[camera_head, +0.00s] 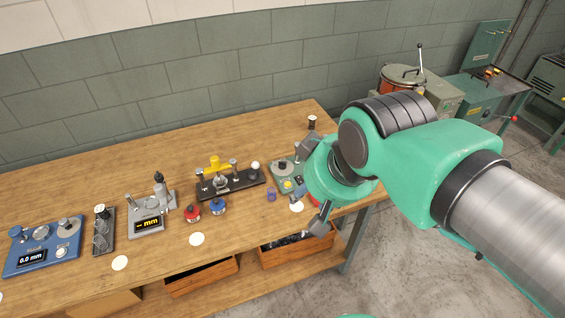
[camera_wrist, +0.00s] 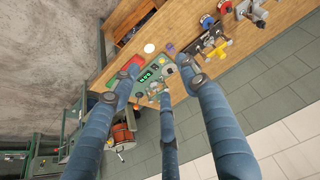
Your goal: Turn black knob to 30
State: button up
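A green-grey machine (camera_head: 273,183) stands at the right end of the wooden table, partly hidden by my arm. In the head view it shows a round grey disc (camera_head: 283,164) and a yellow button. In the wrist view the machine (camera_wrist: 143,88) shows a lit green display (camera_wrist: 146,76) and small round parts. I cannot make out which part is the black knob. My gripper (camera_wrist: 160,78) has its fingers spread open, with the machine seen between them and no object held.
Left of the machine stand a black fixture with a yellow clamp (camera_head: 215,164), red (camera_head: 192,213) and blue (camera_head: 218,206) spools, a grey gauge (camera_head: 146,224) and a blue gauge (camera_head: 42,255). A dark spool (camera_head: 312,122) stands behind. Crates (camera_head: 201,276) sit below.

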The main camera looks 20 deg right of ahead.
jog(key=w+d+r+g+p, duration=0.1)
jog(key=w+d+r+g, duration=0.1)
jog(key=w, duration=1.2)
jog(key=n+g+p, duration=0.2)
jog(key=g+p, duration=0.2)
send_over(283, 162)
notch_tip(283, 162, down, 25)
jog(key=shift+w+d+r+y, duration=0.1)
jog(key=shift+w+d+y, duration=0.2)
jog(key=shift+d, duration=0.15)
jog(key=shift+b, duration=0.3)
jog(key=f, duration=0.4)
jog(key=f+b, duration=0.1)
jog(key=f, duration=0.8)
jog(key=shift+s+a+f+b, duration=0.15)
jog(key=shift+a+f+b, duration=0.2)
jog(key=shift+a+f, duration=0.05)
grip_shut()
